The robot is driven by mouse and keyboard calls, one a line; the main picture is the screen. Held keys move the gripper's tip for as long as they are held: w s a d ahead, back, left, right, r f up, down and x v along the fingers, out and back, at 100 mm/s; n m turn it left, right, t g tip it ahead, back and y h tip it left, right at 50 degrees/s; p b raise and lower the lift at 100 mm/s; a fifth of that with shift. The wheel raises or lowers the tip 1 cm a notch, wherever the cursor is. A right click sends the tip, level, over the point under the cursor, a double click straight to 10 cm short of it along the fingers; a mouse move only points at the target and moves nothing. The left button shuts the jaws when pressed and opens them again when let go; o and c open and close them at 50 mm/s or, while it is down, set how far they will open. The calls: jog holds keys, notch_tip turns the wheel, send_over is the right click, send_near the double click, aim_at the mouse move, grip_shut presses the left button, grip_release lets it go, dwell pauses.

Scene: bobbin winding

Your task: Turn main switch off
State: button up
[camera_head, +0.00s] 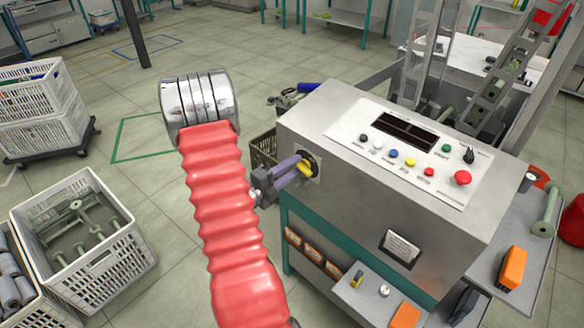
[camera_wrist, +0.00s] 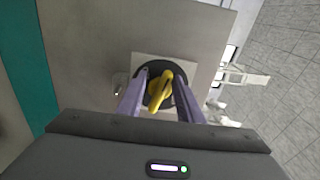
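The main switch is a yellow rotary handle (camera_head: 305,168) on a round black base, set on the left end face of the grey machine cabinet. In the wrist view the yellow handle (camera_wrist: 160,92) sits in the middle, tilted slightly, on its black disc and a pale square plate (camera_wrist: 193,69). My gripper (camera_head: 298,165) reaches the switch from the left with two purple fingers. In the wrist view my gripper (camera_wrist: 160,88) is open, one finger on each side of the handle, with gaps visible. Contact cannot be seen. The fingertips cover parts of the black disc.
The machine cabinet (camera_head: 370,215) carries a sloped panel with coloured buttons and a red emergency button (camera_head: 462,178). A small shelf (camera_head: 375,300) juts out at the front. A white crate (camera_head: 95,255) of green parts stands at lower left. Floor between is clear.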

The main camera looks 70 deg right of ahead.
dwell(0.3)
jog(key=shift+w+a, duration=0.1)
jog(key=shift+w, duration=0.05)
jog(key=v, duration=1.3)
jog(key=shift+a, duration=0.3)
dwell(0.4)
